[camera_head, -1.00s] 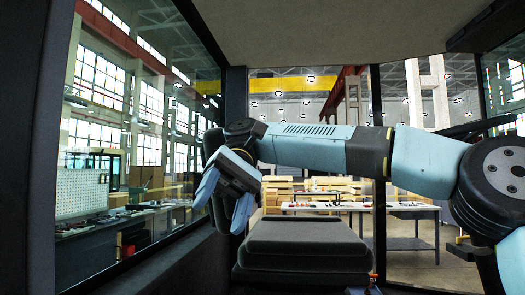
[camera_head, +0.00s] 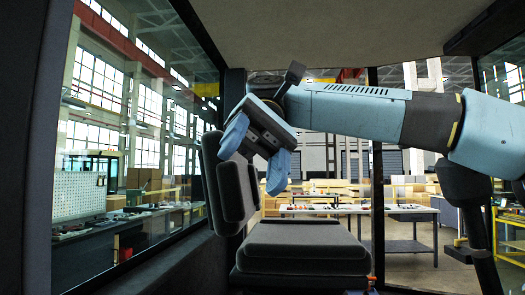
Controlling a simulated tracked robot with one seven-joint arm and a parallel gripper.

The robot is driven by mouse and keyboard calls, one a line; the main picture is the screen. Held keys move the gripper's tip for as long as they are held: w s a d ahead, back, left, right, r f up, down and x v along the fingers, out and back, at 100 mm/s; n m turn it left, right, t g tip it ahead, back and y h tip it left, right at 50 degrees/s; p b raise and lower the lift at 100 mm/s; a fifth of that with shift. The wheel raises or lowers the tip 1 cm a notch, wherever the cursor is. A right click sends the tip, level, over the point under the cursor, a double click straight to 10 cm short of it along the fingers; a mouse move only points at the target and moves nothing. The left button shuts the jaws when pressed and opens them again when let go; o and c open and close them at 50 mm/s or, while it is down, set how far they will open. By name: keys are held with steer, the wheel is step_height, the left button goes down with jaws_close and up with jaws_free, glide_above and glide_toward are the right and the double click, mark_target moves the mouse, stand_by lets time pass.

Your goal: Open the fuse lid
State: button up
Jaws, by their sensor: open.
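My gripper (camera_head: 250,171) is inside the cab, above and in front of the seat. Its two blue fingers are spread apart and point downward, with nothing between them. The dark backrest (camera_head: 229,189) shows behind and below the fingers. My blue and black arm reaches in from the right across the upper part of the view. I cannot make out the fuse lid; no panel in view can be told as it.
The dark seat cushion (camera_head: 305,247) fills the lower middle. A large side window (camera_head: 135,130) closes off the left. A dark control lever (camera_head: 472,205) stands at the right. Outside the glass is a workbench (camera_head: 405,211) with small items.

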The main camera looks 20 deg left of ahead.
steer(key=shift+s+d+r, duration=0.35)
steer(key=shift+s+d, duration=0.1)
steer(key=shift+d, duration=0.2)
